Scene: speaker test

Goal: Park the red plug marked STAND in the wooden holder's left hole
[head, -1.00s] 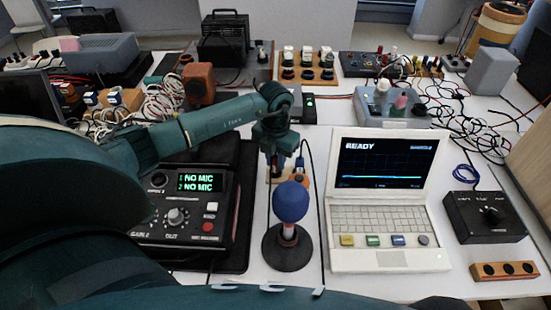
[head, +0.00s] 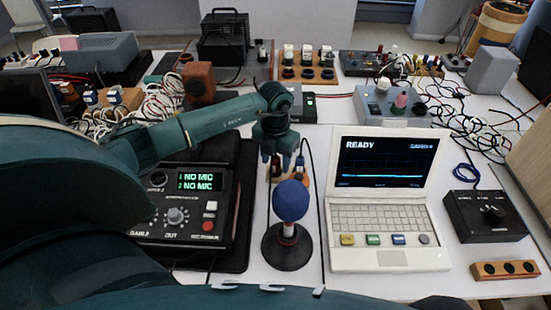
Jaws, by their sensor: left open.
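My left gripper (head: 276,158) is open, pointing down behind the blue-topped microphone (head: 291,202), which stands upright on a round black base. Small dark plug-like parts (head: 300,168) show close beside and below its fingers, over an orange-tan piece mostly hidden behind the microphone. I cannot tell whether the fingers touch any of them. No red plug marked STAND can be made out; the lettering is too small. My right gripper is not in view.
The white laptop (head: 390,258) reads READY. The black box (head: 207,225) at left shows NO MIC twice. A black knob box (head: 487,232) sits behind the wooden holder. Cables run beside the microphone and tangle at the back right. Bare table (head: 452,287) lies between laptop and holder.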

